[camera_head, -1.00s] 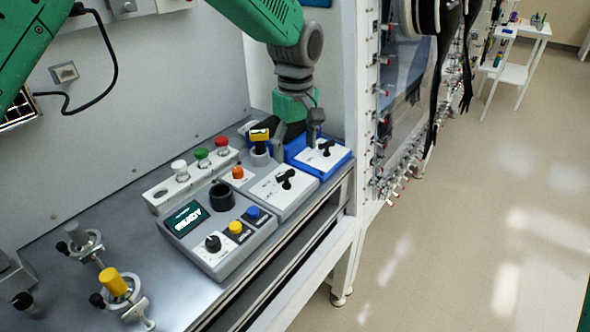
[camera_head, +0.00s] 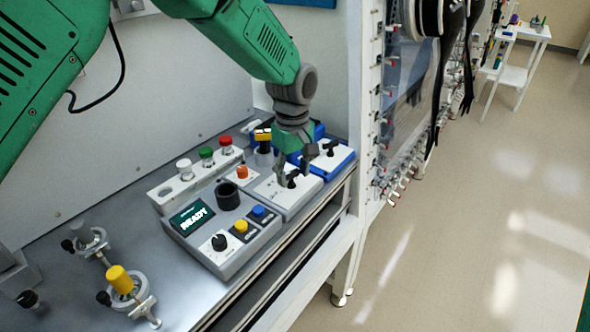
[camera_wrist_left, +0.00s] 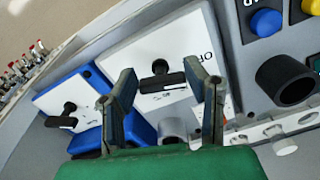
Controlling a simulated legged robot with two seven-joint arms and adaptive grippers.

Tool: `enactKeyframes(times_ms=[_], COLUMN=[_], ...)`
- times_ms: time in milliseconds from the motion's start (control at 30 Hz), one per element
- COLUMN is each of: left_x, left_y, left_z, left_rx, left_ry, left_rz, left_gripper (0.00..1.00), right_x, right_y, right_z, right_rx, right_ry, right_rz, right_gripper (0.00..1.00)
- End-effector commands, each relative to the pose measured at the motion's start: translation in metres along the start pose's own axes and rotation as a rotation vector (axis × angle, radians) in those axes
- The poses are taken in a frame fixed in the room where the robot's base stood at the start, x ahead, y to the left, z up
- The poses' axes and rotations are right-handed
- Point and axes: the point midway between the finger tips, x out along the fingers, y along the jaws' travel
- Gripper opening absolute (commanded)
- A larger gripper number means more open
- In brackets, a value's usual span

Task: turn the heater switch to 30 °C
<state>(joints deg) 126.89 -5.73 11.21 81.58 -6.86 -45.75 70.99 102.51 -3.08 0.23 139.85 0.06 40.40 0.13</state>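A grey box with a white top plate (camera_head: 272,195) carries a black rotary handle (camera_head: 292,181). A similar box with a blue frame (camera_head: 338,163) and its own black handle stands just beyond it. I cannot read which box is the heater; the wrist view shows only part of a word on the nearer plate (camera_wrist_left: 190,48). My left gripper (camera_head: 294,172) points down at the nearer handle. In the left wrist view its fingers (camera_wrist_left: 163,78) are apart, with the nearer handle (camera_wrist_left: 168,82) showing between them; contact cannot be told. My right gripper is out of view.
A console with a READY display (camera_head: 195,218), black knob, and yellow and blue buttons stands nearer me. A strip with white, green and red buttons (camera_head: 205,178) lies behind. Clamps, one yellow-topped (camera_head: 120,280), stand at front left. The bench's front edge borders open floor.

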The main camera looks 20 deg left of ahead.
Motion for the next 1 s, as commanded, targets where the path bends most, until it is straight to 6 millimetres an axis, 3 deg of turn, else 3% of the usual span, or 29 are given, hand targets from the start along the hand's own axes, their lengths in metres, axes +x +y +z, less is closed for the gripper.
enactKeyframes(times_ms=[133,533,800,1000], left_x=[-0.002,-0.004,-0.007,-0.004], left_y=[0.003,0.004,0.005,0.005], left_z=[-0.009,-0.002,0.000,0.000], left_rx=[-0.005,0.018,0.285,0.424], left_ry=[0.013,0.017,0.012,0.011], left_rz=[0.011,0.002,-0.002,-0.002], left_gripper=[0.13,0.13,0.13,0.13], right_x=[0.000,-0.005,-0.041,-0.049], right_y=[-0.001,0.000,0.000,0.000], right_z=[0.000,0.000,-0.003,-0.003], right_rx=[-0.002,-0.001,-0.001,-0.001], right_ry=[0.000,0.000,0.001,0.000], right_rz=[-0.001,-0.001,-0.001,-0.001], right_gripper=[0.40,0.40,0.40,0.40])
